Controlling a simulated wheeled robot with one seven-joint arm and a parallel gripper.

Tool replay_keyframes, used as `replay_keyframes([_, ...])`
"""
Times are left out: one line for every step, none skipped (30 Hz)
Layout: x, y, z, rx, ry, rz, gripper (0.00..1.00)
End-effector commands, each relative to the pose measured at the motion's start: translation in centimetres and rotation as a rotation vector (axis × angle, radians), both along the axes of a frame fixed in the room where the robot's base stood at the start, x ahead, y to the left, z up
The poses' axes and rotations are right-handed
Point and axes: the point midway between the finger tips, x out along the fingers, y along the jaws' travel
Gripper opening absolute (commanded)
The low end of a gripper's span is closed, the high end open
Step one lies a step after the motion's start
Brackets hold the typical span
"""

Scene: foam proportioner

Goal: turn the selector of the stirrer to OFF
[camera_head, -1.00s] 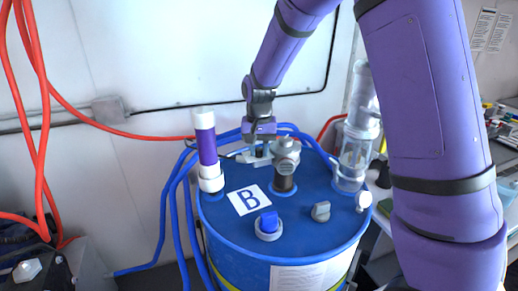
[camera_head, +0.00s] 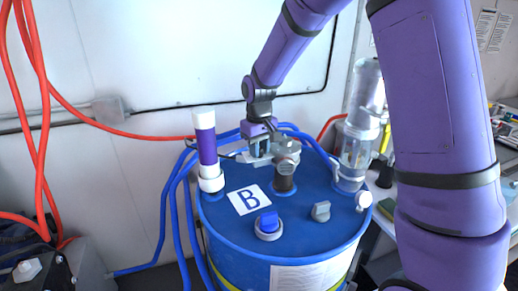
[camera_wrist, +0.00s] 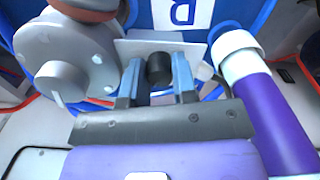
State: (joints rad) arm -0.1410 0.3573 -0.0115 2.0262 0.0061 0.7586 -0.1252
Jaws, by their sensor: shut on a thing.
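The stirrer (camera_head: 285,158) is a grey round housing on a dark shaft on top of the blue drum (camera_head: 232,235). It also shows in the wrist view (camera_wrist: 65,52) at upper left. A pale plate (camera_wrist: 195,50) sticks out beside it and carries a short black knob (camera_wrist: 159,69), which I take as the selector. My gripper (camera_head: 261,156) is over this plate, with one finger on each side of the knob. In the wrist view my gripper (camera_wrist: 158,82) is shut on the knob. Any markings of the selector positions cannot be read.
A purple and white upright tube (camera_head: 206,150) stands close left of my gripper. A clear cylinder (camera_head: 355,155) stands right of the stirrer. A blue knob (camera_head: 268,225) and a grey knob (camera_head: 320,211) sit nearer on the drum lid. Blue hoses (camera_head: 172,210) run along the left.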

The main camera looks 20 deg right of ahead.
Motion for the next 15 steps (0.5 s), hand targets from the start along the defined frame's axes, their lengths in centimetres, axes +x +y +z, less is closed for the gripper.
replay_keyframes([0.05,-0.04,0.07,0.001,-0.002,0.04,0.02])
replay_keyframes([0.06,-0.07,0.07,0.001,-0.002,0.066,0.02])
replay_keyframes([0.06,-0.09,0.07,0.001,-0.002,0.099,0.02])
replay_keyframes([0.05,-0.05,0.07,0.001,-0.002,0.124,0.02])
replay_keyframes([0.06,-0.02,0.07,0.001,-0.002,0.148,0.02])
replay_keyframes([0.06,-0.04,0.07,0.001,-0.002,0.178,0.02])
replay_keyframes([0.07,-0.06,0.07,0.001,-0.002,0.2,0.02])
replay_keyframes([0.07,-0.06,0.07,0.0,-0.002,0.22,0.02])
replay_keyframes([0.06,-0.04,0.08,0.0,-0.002,0.248,0.02])
replay_keyframes([0.06,-0.03,0.08,0.0,-0.002,0.267,0.02])
replay_keyframes([0.06,-0.03,0.08,0.0,-0.002,0.284,0.02])
replay_keyframes([0.07,-0.02,0.08,0.0,-0.002,0.305,0.02])
replay_keyframes([0.07,-0.02,0.08,0.0,-0.002,0.319,0.02])
replay_keyframes([0.07,-0.02,0.08,0.0,-0.002,0.333,0.02])
replay_keyframes([0.07,-0.01,0.08,0.0,-0.002,0.35,0.02])
